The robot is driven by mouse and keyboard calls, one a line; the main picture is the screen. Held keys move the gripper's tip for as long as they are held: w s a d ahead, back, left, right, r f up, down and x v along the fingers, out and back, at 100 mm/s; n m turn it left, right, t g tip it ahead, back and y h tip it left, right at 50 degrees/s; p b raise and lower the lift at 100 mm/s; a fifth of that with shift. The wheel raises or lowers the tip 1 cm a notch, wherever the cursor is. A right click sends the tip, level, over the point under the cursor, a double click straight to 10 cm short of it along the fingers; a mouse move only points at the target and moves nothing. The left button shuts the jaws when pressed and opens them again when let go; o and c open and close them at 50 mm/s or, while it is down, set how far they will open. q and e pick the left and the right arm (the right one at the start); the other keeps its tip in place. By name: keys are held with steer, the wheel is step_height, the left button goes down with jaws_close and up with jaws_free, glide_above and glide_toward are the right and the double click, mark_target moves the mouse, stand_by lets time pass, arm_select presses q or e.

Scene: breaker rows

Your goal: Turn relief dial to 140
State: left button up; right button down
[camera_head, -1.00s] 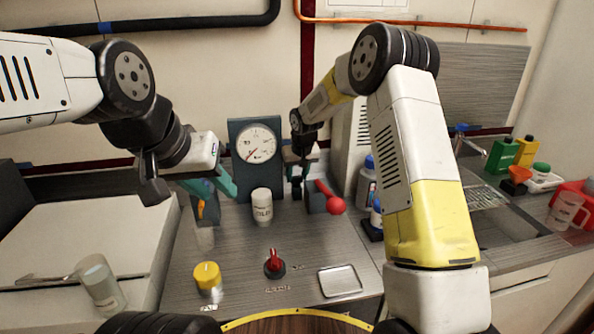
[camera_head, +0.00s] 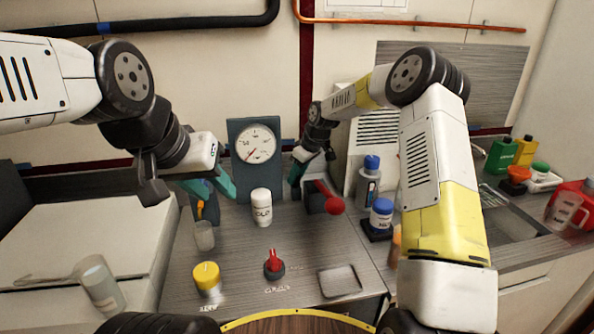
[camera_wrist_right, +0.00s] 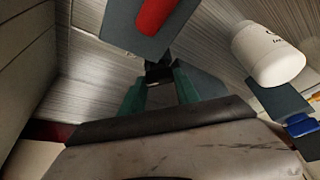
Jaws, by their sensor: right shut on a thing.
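My right gripper (camera_head: 297,178) reaches down beside the dark box with a red lever (camera_head: 334,203). In the right wrist view its teal fingers (camera_wrist_right: 160,88) are shut on a small dark knob-like piece (camera_wrist_right: 158,70) next to that box; the fingers hide much of it. The white round gauge (camera_head: 256,144) stands upright behind, its red needle toward the lower left; its numbers are too small to read. A red pointer knob (camera_head: 274,264) on the counter has an unreadable label. No dial marked 140 is legible. My left gripper (camera_head: 216,185) is open and empty left of the gauge.
A white canister (camera_head: 261,207) stands before the gauge, and also shows in the wrist view (camera_wrist_right: 268,55). A yellow knob (camera_head: 207,278), a clear cup (camera_head: 204,236) and a metal tray (camera_head: 340,281) are nearer. Blue-capped bottles (camera_head: 381,216) stand right of the lever box.

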stand_by(0.3)
steer(key=c, duration=1.2)
jaws_free()
steer(key=shift+o, duration=0.2)
steer(key=v, duration=0.7)
steer(key=shift+d+r, duration=0.15)
steer(key=shift+r, duration=0.2)
